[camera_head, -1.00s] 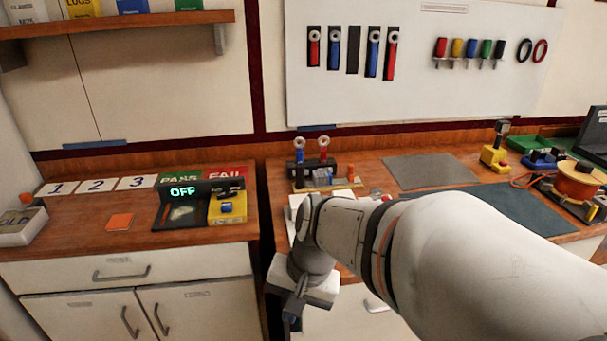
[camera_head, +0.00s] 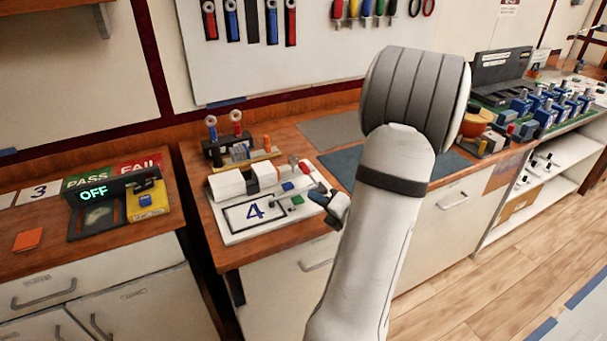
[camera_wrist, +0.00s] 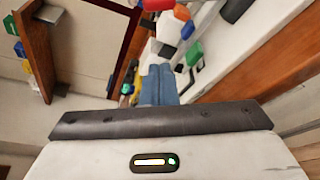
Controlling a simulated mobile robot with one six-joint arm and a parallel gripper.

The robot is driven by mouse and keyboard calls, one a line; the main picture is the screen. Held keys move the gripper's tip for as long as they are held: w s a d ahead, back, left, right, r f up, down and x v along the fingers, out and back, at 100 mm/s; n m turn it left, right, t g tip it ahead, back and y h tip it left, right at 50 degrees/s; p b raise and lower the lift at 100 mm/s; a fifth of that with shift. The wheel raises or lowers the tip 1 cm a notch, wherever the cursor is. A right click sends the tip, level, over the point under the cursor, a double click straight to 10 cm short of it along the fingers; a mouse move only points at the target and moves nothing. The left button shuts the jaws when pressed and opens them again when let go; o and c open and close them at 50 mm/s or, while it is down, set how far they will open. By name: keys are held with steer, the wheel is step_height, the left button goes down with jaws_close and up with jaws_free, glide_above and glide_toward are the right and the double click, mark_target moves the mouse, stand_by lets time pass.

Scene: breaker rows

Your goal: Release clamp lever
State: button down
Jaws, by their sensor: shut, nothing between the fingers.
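A white fixture board (camera_head: 238,238) marked 4 lies on the wooden bench. It carries white and dark blocks and small red, blue and green parts. A red-tipped part (camera_head: 304,167) stands at its right end; it may be the clamp lever, but I cannot tell. My gripper (camera_head: 318,197) is beside the board's right end, fingers shut and empty. In the wrist view, my blue-grey fingers (camera_wrist: 160,84) point toward the fixture, with a red part (camera_wrist: 158,4), a blue part (camera_wrist: 187,30) and a green part (camera_wrist: 194,53) beyond. I cannot tell whether they touch anything.
A rack with red and blue tools (camera_head: 228,146) stands behind the board. An OFF tester (camera_head: 95,215) is on the left bench, across a gap. Grey mats (camera_head: 333,130) lie behind my arm. Several blue breakers (camera_head: 545,105) stand at the far right.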

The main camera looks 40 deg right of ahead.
steer(key=shift+w, duration=0.1)
steer(key=w, duration=0.3)
steer(key=w+f, duration=0.1)
steer(key=w, duration=0.2)
steer(key=w+a+p, duration=0.1)
steer(key=w, duration=0.2)
steer(key=shift+w+f, duration=0.2)
steer(key=shift+f, duration=0.05)
steer(key=d+r, duration=0.1)
steer(key=d+p, duration=0.1)
steer(key=d, duration=0.1)
steer(key=shift+s+r, duration=0.15)
steer(key=shift+r, duration=0.2)
steer(key=shift+s+d+r, duration=0.1)
steer(key=shift+d, duration=0.25)
